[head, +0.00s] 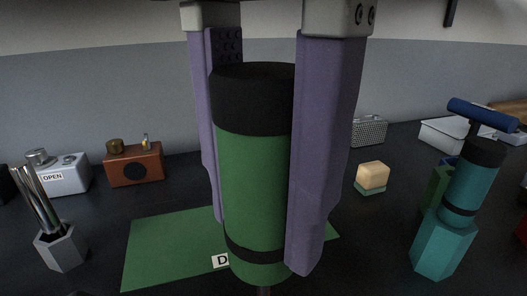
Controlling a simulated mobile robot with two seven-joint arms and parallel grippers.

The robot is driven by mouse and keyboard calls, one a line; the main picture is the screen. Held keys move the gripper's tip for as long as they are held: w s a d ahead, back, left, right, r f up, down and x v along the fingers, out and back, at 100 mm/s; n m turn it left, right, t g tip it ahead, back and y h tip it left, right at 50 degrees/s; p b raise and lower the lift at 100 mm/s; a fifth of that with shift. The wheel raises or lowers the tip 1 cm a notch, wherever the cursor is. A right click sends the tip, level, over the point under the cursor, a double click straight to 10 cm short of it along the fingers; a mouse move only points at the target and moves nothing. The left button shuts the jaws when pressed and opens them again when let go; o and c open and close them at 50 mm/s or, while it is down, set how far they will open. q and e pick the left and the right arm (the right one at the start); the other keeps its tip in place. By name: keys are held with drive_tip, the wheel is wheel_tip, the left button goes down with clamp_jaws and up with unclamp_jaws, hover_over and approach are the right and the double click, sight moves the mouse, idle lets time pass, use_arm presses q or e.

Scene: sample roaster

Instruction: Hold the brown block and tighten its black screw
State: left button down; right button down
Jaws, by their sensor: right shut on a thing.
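My right gripper (263,245) hangs down close to the camera, its two purple fingers shut on a green handle (252,185). The handle has a black top cap and a black band low down. It stands upright, and a thin dark shaft shows below it at the picture's bottom edge; its tip is out of view. A brown block (152,171) stands on the dark table at the left, with a black disc on its front and brass parts on top. I cannot tell whether the disc is a screw. My left gripper is not in view.
A green mat (160,248) with a "D" label lies below the handle. A grey hexagonal cup (61,250) with metal rods and a white "OPEN" box (68,180) are left. A teal hexagonal holder (443,248) with a teal handle stands right, near a blue bar (482,114) and small cream block (373,175).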

drive_tip(key=shift+f, duration=1.1)
